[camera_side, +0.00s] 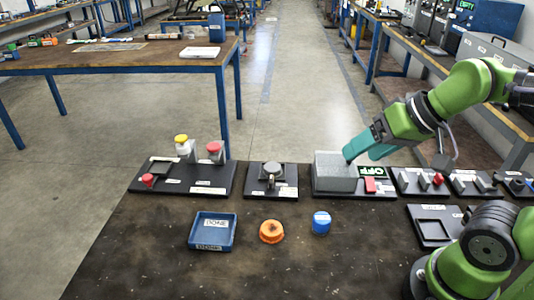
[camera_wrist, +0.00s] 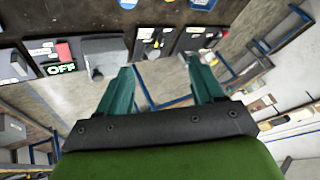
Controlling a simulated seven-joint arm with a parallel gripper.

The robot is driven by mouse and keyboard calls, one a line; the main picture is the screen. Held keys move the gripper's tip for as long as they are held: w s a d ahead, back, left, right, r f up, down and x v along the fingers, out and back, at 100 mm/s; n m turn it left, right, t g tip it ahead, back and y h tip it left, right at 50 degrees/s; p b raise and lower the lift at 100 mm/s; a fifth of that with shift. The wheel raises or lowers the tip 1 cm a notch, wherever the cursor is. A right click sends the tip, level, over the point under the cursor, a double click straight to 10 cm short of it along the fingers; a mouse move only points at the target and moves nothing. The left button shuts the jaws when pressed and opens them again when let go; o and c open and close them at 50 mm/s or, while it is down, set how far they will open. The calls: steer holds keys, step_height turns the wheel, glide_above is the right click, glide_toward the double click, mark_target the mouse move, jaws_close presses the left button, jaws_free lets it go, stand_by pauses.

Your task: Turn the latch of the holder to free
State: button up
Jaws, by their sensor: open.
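My gripper (camera_side: 360,154) is open, with teal fingers apart and nothing between them. In the side view it hangs at or above the back of the grey box, and I cannot tell whether it touches it. In the wrist view its fingers (camera_wrist: 158,68) point toward the boards. A dark board with a round grey knob-like part (camera_side: 272,171), perhaps the holder and its latch, stands left of the grey box. That board also shows in the wrist view (camera_wrist: 149,42). Its labels are too small to read, so I cannot tell the latch's setting.
The grey box (camera_side: 335,171) has a green OFF sign (camera_side: 371,171) and red switch (camera_side: 369,185) beside it. A board with red and yellow knobs (camera_side: 182,179) is at left. A blue tray (camera_side: 212,231), orange cap (camera_side: 271,232) and blue cap (camera_side: 321,222) lie in front.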

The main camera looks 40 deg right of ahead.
steer(key=shift+f, duration=0.25)
steer(key=shift+c, duration=1.1)
steer(key=w+g, duration=0.1)
steer(key=w, duration=0.3)
steer(key=w+a+f+g, duration=0.1)
steer(key=w+g, duration=0.1)
steer(key=w, duration=0.2)
steer(key=w+f+g, duration=0.1)
steer(key=w, duration=0.3)
steer(key=shift+w+a+h, duration=0.15)
steer(key=shift+w+h, duration=0.25)
steer(key=shift+c, duration=1.2)
steer(key=m+g+h, duration=0.1)
steer(key=m+g, duration=0.2)
steer(key=m, duration=0.2)
glide_above(271, 179)
steer(key=shift+f, duration=1.15)
step_height(271, 179, down, 16)
steer(key=shift+f, duration=0.1)
jaws_close()
